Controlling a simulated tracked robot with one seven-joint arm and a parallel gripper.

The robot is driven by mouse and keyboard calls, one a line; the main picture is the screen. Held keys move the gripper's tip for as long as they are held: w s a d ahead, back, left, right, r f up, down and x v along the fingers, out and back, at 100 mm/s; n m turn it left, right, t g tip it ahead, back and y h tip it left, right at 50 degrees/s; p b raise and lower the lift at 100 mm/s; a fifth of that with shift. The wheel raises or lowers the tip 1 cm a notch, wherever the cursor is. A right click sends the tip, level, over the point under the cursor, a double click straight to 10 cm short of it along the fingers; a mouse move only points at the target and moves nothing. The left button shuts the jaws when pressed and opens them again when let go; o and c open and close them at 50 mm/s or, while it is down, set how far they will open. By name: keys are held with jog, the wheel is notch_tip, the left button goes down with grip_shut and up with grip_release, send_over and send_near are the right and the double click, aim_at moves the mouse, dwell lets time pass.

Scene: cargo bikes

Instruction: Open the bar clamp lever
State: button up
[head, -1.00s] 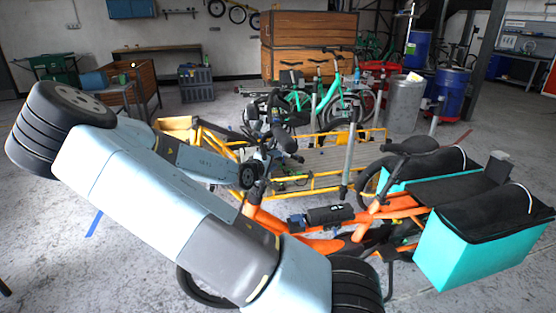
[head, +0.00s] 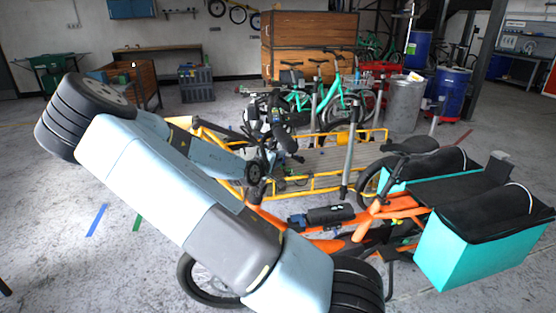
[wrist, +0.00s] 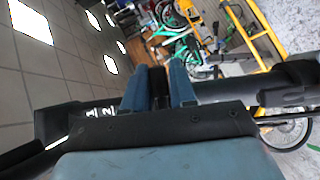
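I cannot pick out the bar clamp lever in either view. An orange cargo bike (head: 400,206) stands in front of me in the head view. Its front end and handlebar area are partly hidden behind my arm. My gripper is near dark bike parts there and hard to separate from them in the head view. In the wrist view, the two blue fingers of my gripper (wrist: 158,88) point up the picture, with dark material between them. I cannot tell whether this is finger pads or a held part. A dark bar (wrist: 225,91) shows right of the fingers.
A yellow cargo bike with a flat deck (head: 335,158) stands just behind the orange one. Teal boxes (head: 455,255) sit at the orange bike's rear. A green bike (head: 335,100) and wooden crates (head: 310,45) stand farther back.

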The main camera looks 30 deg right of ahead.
grip_shut()
jog(key=shift+f, duration=0.1)
